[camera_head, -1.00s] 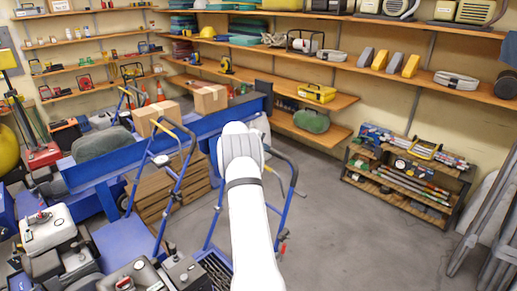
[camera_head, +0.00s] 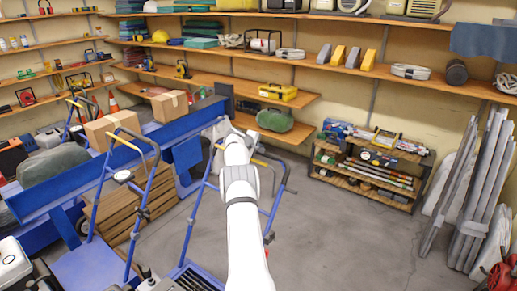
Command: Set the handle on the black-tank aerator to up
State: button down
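Blue aerators with tubular handles stand at the left and centre. One blue handle (camera_head: 155,158) rises left of my arm above a blue deck (camera_head: 88,264). Another blue handle (camera_head: 197,205) stands behind my arm, with its right bar (camera_head: 277,208) showing past it. Both handles stand raised and leaning. A white tank (camera_head: 12,262) shows at the bottom left edge. I cannot make out which aerator has the black tank. My white arm reaches up from the bottom centre. Its fingers are not visible, so I cannot tell whether it touches a handle.
A low rack (camera_head: 362,185) stands at the back right and grey poles (camera_head: 478,195) lean at the right. The grey floor (camera_head: 340,245) right of my arm is clear.

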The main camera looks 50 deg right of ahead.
jog(key=shift+s+a+f, duration=0.1)
jog(key=shift+s+f, duration=0.05)
jog(key=shift+f, duration=0.45)
jog(key=a+r+b, duration=0.4)
jog(key=a+r, duration=0.3)
jog(key=r, duration=0.5)
jog(key=shift+s+a+r, duration=0.25)
jog(key=shift+s+r, duration=0.15)
